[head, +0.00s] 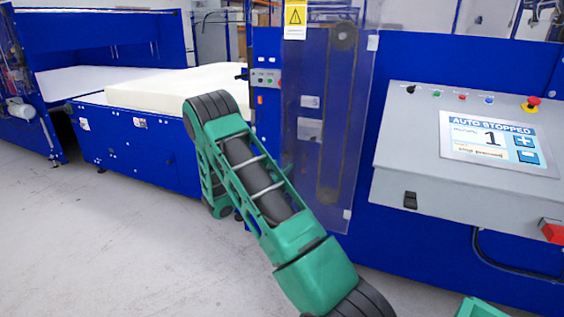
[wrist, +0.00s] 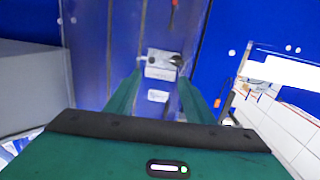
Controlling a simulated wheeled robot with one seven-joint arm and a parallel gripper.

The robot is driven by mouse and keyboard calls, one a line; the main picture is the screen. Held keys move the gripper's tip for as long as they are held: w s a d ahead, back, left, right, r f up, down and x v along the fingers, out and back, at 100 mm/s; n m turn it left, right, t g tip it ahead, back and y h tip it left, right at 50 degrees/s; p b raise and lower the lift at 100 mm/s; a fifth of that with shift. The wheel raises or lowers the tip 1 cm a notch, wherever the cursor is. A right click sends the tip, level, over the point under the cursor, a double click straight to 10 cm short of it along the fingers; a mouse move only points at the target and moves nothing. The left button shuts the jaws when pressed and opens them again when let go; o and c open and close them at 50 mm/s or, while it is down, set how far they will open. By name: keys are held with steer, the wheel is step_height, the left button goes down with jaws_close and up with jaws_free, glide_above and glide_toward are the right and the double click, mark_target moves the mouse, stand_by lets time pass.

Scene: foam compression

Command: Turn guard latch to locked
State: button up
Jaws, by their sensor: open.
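The guard is a clear, tinted panel (head: 345,140) on the front of the blue machine. It also fills the middle of the wrist view (wrist: 90,60). A small grey plate with a dark knob, which looks like the guard latch (wrist: 165,62), shows near the top middle of the wrist view. I cannot read its position. My gripper (wrist: 161,78) is open, with its two green fingers pointing at the panel, one on each side below the plate. Nothing shows between the fingers, and I cannot tell the gap to the latch. In the head view my arm hides the gripper.
A grey control console (head: 470,150) with a screen reading "AUTO STOPPED" stands at the right, with a red button (head: 531,104) on top. A cream foam block (head: 160,90) lies on the blue conveyor at the left. The grey floor (head: 90,250) at the lower left is clear.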

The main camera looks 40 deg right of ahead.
mark_target(286, 156)
steer(key=shift+n+t, duration=0.4)
steer(key=shift+t, duration=0.3)
steer(key=w+d, duration=0.2)
steer(key=d, duration=0.1)
steer(key=w+d+f, duration=0.1)
steer(key=w+d, duration=0.1)
steer(key=d, duration=0.1)
steer(key=w+d+f, duration=0.1)
steer(key=w+d, duration=0.1)
steer(key=shift+w+d, duration=0.3)
steer(key=shift+d, duration=0.1)
steer(key=shift+c, duration=0.2)
steer(key=c, duration=1)
